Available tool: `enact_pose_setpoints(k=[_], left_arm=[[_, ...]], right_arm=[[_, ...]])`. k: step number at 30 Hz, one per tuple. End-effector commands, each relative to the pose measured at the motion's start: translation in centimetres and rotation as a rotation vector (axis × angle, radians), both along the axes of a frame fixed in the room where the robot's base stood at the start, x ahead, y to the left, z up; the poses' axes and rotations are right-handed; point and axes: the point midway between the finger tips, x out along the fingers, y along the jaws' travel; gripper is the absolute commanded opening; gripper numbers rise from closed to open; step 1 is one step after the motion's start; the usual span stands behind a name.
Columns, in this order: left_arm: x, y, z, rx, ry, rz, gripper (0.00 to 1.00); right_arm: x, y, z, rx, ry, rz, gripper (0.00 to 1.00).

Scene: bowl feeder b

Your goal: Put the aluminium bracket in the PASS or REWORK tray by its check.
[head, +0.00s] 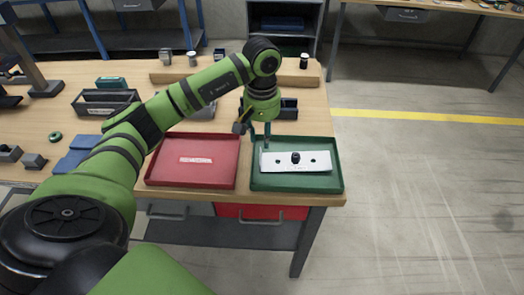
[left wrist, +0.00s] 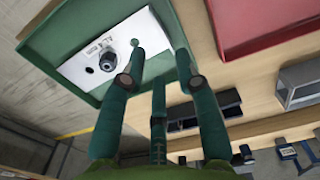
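The aluminium bracket (head: 315,165), a pale flat plate with a black knob and dark holes, is in the green tray (head: 300,187). It also shows in the left wrist view (left wrist: 80,72), with small printed marks near the knob. The red tray (head: 193,180) beside it carries a label that reads like REWORK. I see no readable label on the green tray. My left gripper (head: 259,142) points down at the left end of the bracket. In the left wrist view its fingers (left wrist: 160,60) stand apart with nothing between them. Whether a fingertip touches the bracket is unclear. My right gripper is out of view.
Dark bins (head: 105,102) and blue blocks (head: 80,155) stand on the left of the wooden bench. A raised wooden strip (head: 300,75) with small items runs along its back. My left arm spans above the bench. The floor on the right is clear.

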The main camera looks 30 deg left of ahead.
Motion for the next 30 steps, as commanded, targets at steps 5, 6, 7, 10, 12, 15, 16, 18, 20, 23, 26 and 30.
enact_pose_setpoints(k=[5,6,7,10,12,15,16,18,20,23,26,30], left_arm=[[0.0,0.0,3.3,0.001,-0.004,0.0,0.32],[0.1,0.0,3.9,0.0,-0.004,0.0,0.32],[0.0,0.0,4.2,0.0,-0.002,0.0,0.32],[0.0,0.0,5.0,0.0,-0.001,0.001,0.32],[0.0,0.0,5.3,0.001,0.001,0.001,0.32],[-0.1,0.0,5.5,0.0,0.001,0.0,0.32],[-0.1,0.0,5.5,0.0,0.001,0.0,0.32],[-0.1,0.0,5.5,-0.001,0.001,0.0,0.32],[0.0,0.0,5.5,-0.001,0.001,0.0,0.32],[0.0,0.0,5.4,-0.001,0.001,0.0,0.32],[0.0,0.0,5.4,-0.001,0.001,0.0,0.32],[0.0,0.0,5.4,-0.001,0.001,0.0,0.32]], right_arm=[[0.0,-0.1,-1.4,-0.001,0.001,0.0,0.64],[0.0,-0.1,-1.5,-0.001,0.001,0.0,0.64],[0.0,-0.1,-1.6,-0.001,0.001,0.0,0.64],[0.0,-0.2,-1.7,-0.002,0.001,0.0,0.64],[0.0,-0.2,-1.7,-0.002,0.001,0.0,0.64],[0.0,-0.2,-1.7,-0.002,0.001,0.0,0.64],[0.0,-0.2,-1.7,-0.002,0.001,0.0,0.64],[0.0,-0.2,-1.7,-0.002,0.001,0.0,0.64],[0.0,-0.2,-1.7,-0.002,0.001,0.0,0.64],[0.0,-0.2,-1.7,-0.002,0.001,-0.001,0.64],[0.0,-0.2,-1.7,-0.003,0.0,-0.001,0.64],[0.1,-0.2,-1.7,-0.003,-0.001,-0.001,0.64]])
